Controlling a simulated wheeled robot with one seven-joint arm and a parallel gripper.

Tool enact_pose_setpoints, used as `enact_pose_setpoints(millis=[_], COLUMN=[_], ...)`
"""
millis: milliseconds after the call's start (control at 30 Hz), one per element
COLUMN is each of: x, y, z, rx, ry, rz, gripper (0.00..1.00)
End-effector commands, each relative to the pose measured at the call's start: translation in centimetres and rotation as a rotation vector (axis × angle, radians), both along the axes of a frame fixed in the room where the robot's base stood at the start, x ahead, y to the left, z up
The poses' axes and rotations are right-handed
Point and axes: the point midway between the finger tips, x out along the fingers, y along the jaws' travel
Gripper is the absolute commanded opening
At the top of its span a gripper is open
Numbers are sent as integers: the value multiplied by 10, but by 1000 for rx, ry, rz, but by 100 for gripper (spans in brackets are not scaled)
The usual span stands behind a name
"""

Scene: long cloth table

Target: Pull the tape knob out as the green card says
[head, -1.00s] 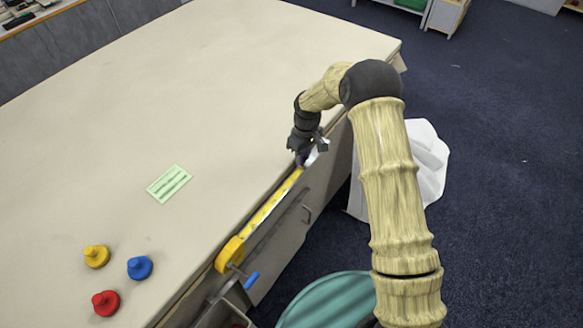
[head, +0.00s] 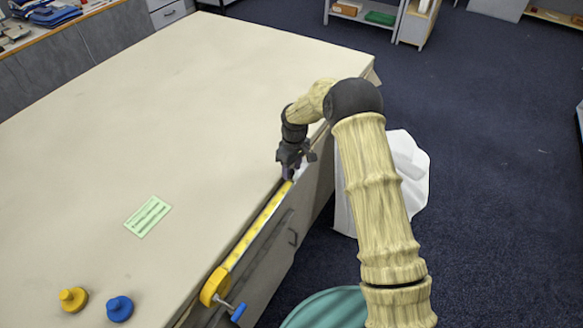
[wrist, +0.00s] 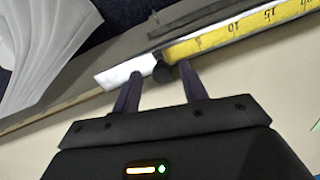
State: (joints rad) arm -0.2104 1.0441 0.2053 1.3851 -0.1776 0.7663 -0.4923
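A yellow tape case (head: 213,287) with a blue-handled crank (head: 238,312) sits at the table's near edge. Its yellow tape (head: 256,220) is drawn out along that edge towards my gripper (head: 289,174). In the wrist view the numbered tape (wrist: 230,32) ends at a dark knob (wrist: 162,72). My gripper (wrist: 159,72) is open, with one finger on each side of the knob and gaps visible beside it. A white strip (wrist: 125,72) continues beyond the knob. The green card (head: 147,216) lies flat on the table; its lines are too small to read.
A yellow peg-like piece (head: 73,299) and a blue one (head: 119,308) stand at the table's lower left. White folded material (head: 405,180) is on the floor side beyond my arm. The broad middle of the table (head: 190,100) is clear.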

Motion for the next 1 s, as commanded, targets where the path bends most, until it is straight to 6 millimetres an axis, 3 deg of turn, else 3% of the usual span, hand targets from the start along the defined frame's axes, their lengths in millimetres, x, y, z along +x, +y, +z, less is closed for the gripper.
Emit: enact_pose_setpoints(millis=[167,367,1000], x=[-1,1,7], y=[2,1,-6], z=[2,23,149], rx=[-1,1,2], ry=[0,-3,-4], rz=[4,3,1], gripper=[43,43,43])
